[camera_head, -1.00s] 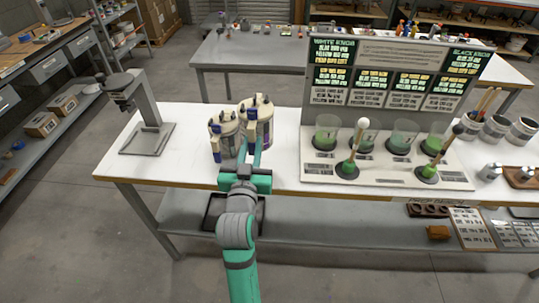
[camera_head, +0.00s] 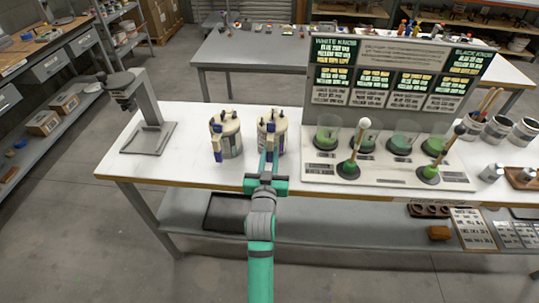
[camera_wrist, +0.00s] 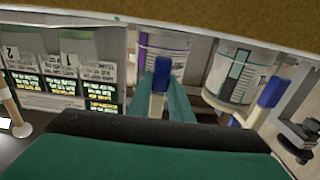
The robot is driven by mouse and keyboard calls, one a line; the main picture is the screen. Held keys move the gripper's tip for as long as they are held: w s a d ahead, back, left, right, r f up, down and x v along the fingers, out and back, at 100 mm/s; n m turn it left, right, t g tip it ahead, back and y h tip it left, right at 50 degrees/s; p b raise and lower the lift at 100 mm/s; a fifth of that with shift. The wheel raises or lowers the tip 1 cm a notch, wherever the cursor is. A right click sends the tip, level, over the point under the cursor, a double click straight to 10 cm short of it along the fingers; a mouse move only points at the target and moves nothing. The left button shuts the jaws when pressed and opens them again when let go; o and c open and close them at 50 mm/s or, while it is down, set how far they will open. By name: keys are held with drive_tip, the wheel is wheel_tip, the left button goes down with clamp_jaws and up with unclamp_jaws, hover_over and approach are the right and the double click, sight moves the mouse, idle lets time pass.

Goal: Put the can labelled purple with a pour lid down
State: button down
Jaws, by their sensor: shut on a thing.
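The can with the purple-marked label (camera_head: 280,138) is cream-lidded with a dark-blue pour-lid handle. It is upright at the table, between a second similar can (camera_head: 226,140) and the mixing stand. My gripper (camera_head: 267,168) is in front of it, its fingers shut on the blue handle. In the wrist view, which is turned over, the held can (camera_wrist: 176,42) with its purple stripe is behind the fingers (camera_wrist: 160,88). The other can (camera_wrist: 232,75) with a dark label is to its right, with a gap. I cannot tell whether the held can's base touches the table.
The white table (camera_head: 195,172) has free room left of the cans and in front. The stand base (camera_head: 322,180) with cups and knobbed levers is close to the held can's right. A grey stand-like device (camera_head: 150,120) is at the table's left end.

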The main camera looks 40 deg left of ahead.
drive_tip(key=c, duration=1.6)
unclamp_jaws()
drive_tip(key=shift+s, duration=0.15)
drive_tip(key=v, duration=1.2)
drive_tip(key=shift+f, duration=0.1)
drive_tip(key=s+d+f+m+h, duration=0.15)
drive_tip(key=s+d+f, duration=0.3)
drive_tip(key=d, duration=0.45)
drive_tip(key=s+d+f+m+h, duration=0.1)
drive_tip(key=s+d+f+h, duration=0.3)
drive_tip(key=d, duration=0.4)
drive_tip(key=s+d+m+h, duration=0.1)
drive_tip(key=s+d, duration=0.3)
drive_tip(key=s, duration=0.2)
drive_tip(key=s+d+f+m+h, duration=0.1)
drive_tip(key=s+d, duration=0.4)
drive_tip(key=s, duration=0.1)
drive_tip(key=s+d+f+m+h, duration=0.1)
drive_tip(key=s+d, duration=0.4)
drive_tip(key=s, duration=0.1)
drive_tip(key=shift+s+m+h, duration=0.3)
drive_tip(key=shift+m+h, duration=0.05)
